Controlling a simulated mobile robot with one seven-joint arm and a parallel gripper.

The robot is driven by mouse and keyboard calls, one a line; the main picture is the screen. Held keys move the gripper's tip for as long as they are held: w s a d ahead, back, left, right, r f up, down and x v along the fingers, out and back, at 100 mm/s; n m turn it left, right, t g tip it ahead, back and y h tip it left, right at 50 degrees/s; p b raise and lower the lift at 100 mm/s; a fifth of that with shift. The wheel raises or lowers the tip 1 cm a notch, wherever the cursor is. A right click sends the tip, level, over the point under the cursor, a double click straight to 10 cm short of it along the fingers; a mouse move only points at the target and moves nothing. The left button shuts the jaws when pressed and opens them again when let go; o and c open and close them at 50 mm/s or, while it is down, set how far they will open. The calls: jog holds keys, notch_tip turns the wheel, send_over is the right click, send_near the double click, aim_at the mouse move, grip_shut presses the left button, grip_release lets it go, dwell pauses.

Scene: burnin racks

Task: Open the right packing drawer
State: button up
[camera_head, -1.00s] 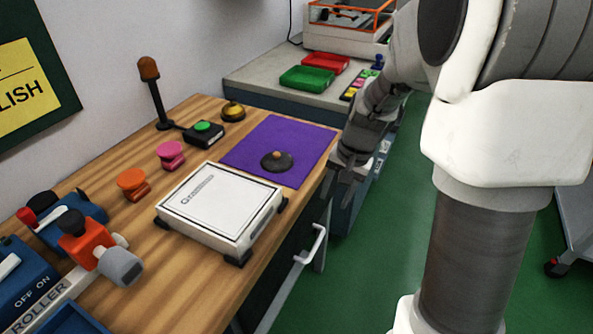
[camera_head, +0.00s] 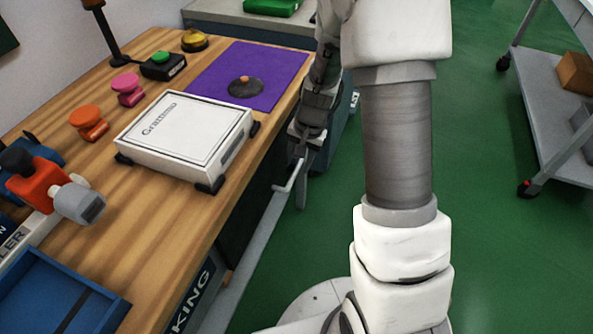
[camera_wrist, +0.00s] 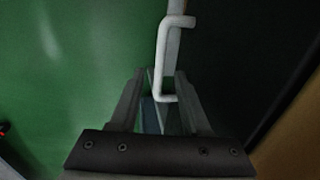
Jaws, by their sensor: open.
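A pale bar handle (camera_head: 291,178) juts from the dark front (camera_head: 252,205) under the right side of the wooden bench. My gripper (camera_head: 298,150) points down at the upper end of this handle, outside the bench edge. In the wrist view the handle (camera_wrist: 164,62) runs between my open fingers (camera_wrist: 158,78), with its bent end showing in the gap. I see no grip on it, and contact cannot be told. The drawer's outline is dark and partly hidden, so whether it stands out from the bench is unclear.
The bench (camera_head: 170,235) holds a white box (camera_head: 185,138), a purple mat (camera_head: 262,70), coloured buttons and a blue tray (camera_head: 55,295). A grey cart (camera_head: 550,100) stands at the right. Green floor (camera_head: 490,250) is open between.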

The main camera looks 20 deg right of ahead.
jog(key=shift+w+a+f, duration=0.1)
jog(key=shift+f, duration=0.5)
jog(key=shift+w+a+f, duration=0.1)
jog(key=shift+f, duration=0.45)
grip_shut()
dwell(0.6)
